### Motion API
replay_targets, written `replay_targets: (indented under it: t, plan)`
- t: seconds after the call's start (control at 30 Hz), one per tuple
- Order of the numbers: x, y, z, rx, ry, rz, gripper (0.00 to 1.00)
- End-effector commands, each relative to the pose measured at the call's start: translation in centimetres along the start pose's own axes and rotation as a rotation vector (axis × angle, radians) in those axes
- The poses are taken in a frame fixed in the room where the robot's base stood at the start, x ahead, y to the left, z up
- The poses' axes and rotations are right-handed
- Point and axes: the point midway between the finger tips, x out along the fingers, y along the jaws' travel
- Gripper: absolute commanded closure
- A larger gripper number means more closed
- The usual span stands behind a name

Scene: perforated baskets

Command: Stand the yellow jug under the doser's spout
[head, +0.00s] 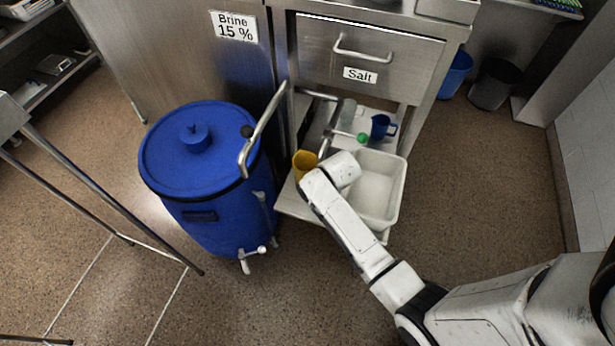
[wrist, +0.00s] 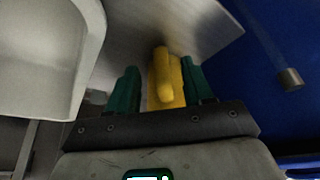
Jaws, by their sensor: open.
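The yellow jug (head: 304,163) stands at the left of the low steel shelf, partly covered by my arm. In the wrist view the jug (wrist: 164,82) shows its handle side towards me. My gripper (wrist: 161,78) is open, with one green finger on each side of the jug's handle; I cannot tell whether they touch it. In the head view the fingers are hidden behind my arm's white end. A green-knobbed lever (head: 362,138) on a metal rod sits behind the jug, beneath the salt drawer (head: 366,62). I cannot make out the spout clearly.
A white tub (head: 392,203) is right of the jug on the shelf, and a blue jug (head: 380,127) stands behind. A large blue barrel (head: 190,165) with a bent metal handle is close on the left.

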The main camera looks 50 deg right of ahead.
Motion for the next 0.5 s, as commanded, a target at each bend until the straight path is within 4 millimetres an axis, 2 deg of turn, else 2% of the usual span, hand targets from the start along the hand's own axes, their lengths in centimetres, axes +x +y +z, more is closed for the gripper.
replay_targets:
  t: [0.23, 0.5]
  plan:
    - [2.1, 0.0, 0.1, 0.0, -0.001, 0.0, 0.49]
    - [5.8, -0.1, 0.2, 0.0, 0.0, 0.0, 0.49]
